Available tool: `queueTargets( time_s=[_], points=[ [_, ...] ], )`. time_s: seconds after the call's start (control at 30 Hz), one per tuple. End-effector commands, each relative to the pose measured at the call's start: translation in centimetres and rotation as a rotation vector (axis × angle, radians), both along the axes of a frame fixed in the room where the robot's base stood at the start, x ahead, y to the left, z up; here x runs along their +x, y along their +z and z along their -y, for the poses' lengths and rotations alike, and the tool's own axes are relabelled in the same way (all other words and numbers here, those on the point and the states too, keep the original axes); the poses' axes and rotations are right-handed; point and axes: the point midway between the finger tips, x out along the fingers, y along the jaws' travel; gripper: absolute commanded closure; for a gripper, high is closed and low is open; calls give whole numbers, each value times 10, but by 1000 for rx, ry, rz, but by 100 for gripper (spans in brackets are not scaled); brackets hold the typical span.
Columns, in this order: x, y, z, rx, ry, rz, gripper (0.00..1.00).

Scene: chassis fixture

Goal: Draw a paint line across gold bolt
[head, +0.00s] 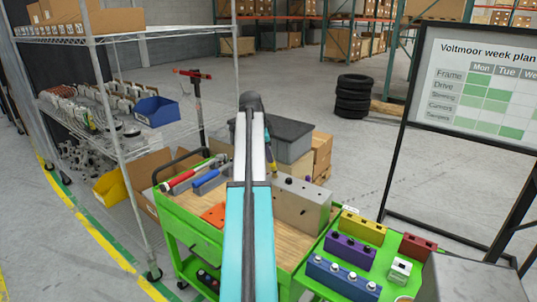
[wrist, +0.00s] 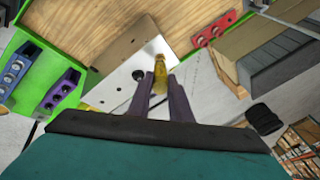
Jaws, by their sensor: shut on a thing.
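My gripper (wrist: 160,88) is shut on a yellow paint marker (wrist: 160,72), which points away from the wrist between the two fingers. The grey metal chassis block (wrist: 127,62) lies under and beyond the fingertips in the wrist view. It also shows in the head view (head: 301,208), right of my arm. The marker (head: 272,168) shows there near the block's back left. A dark bolt (wrist: 138,75) sits in the block left of the fingers. I cannot make out a gold bolt. I cannot tell whether the marker's tip touches the block.
The block stands on a green cart with a wooden top (head: 208,196). A green tray at right holds a blue block (head: 342,279), a purple block (head: 350,250), a yellow block (head: 362,228) and a red block (head: 418,247).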

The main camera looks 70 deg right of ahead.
Motion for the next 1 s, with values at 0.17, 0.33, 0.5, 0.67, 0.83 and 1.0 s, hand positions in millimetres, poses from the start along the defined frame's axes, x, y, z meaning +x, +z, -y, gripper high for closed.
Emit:
queueTargets(
  time_s=[0.17, 0.33, 0.5, 0.67, 0.83, 1.0],
  points=[
    [-1, 1, 0, 4, -1, -2, 100],
    [-1, 10, 0, 3, -2, -1, 100],
    [-1, 19, 0, 2, -2, -1, 100],
    [-1, 28, 0, 2, -1, -1, 100],
    [-1, 37, 0, 1, -1, 0, 100],
    [-1, 46, 0, 1, -1, 0, 100]
  ],
)
